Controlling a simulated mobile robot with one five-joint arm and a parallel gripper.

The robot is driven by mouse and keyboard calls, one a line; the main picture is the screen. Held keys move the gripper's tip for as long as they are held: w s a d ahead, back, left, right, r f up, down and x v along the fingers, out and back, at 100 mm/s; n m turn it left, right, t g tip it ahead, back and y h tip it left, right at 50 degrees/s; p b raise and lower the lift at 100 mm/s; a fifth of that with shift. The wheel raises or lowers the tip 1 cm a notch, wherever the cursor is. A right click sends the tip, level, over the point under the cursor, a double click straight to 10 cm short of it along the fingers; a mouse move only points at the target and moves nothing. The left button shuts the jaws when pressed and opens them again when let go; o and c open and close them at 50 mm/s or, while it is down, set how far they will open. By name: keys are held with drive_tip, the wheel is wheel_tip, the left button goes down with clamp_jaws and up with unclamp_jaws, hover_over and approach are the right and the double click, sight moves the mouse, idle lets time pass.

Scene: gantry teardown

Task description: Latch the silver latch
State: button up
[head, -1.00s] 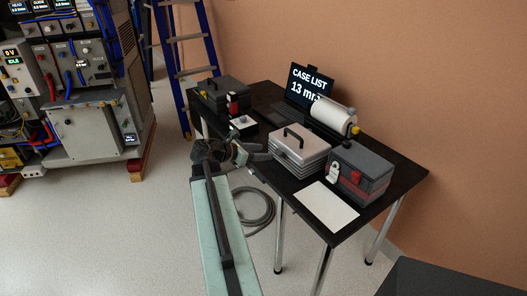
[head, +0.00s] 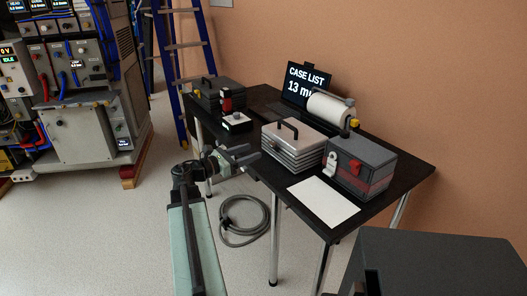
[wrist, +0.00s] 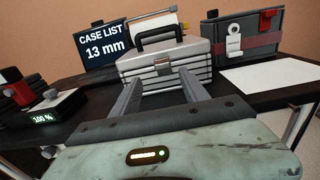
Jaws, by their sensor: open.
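A dark grey case (head: 362,168) with a red band sits at the table's right. Its front carries a silver latch (head: 330,164) on the left and a red latch (head: 356,168); the silver latch (wrist: 234,42) also shows in the wrist view. I cannot tell whether it is latched. A silver ribbed case (head: 292,146) with a black handle stands left of it, with a metal clasp (wrist: 163,66) on its front. My gripper (head: 250,153) is open and empty at the table's near edge. In the wrist view my gripper (wrist: 160,82) points at the silver case, left of the silver latch.
A black table (head: 262,172) holds a white sheet (head: 323,200), a paper roll (head: 330,110), a screen (head: 304,84), a small white-topped device (head: 237,122) and another dark case (head: 218,94). A coiled hose (head: 245,218) lies on the floor. A dark box (head: 440,262) stands at lower right.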

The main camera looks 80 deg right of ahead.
sight(271, 144)
drive_tip(key=x, duration=0.7)
drive_tip(key=shift+s+a, duration=0.15)
drive_tip(key=shift+s, duration=0.05)
clamp_jaws()
drive_tip(key=r+y+p, duration=0.1)
drive_tip(key=p, duration=0.2)
drive_tip(key=shift+s+r+t+p, duration=0.15)
drive_tip(key=shift+r+t+p, duration=0.15)
drive_tip(key=shift+p, duration=0.1)
drive_tip(key=t+y+p, duration=0.1)
drive_tip(key=p, duration=0.2)
drive_tip(key=shift+s+d+r, duration=0.1)
drive_tip(key=shift+s+d, duration=0.05)
drive_tip(key=shift+d, duration=0.1)
drive_tip(key=shift+d+f+p, duration=0.1)
drive_tip(key=shift+f+p, duration=0.15)
drive_tip(key=shift+p, duration=0.2)
drive_tip(key=shift+f+t+y, duration=0.15)
drive_tip(key=shift+t+y, duration=0.15)
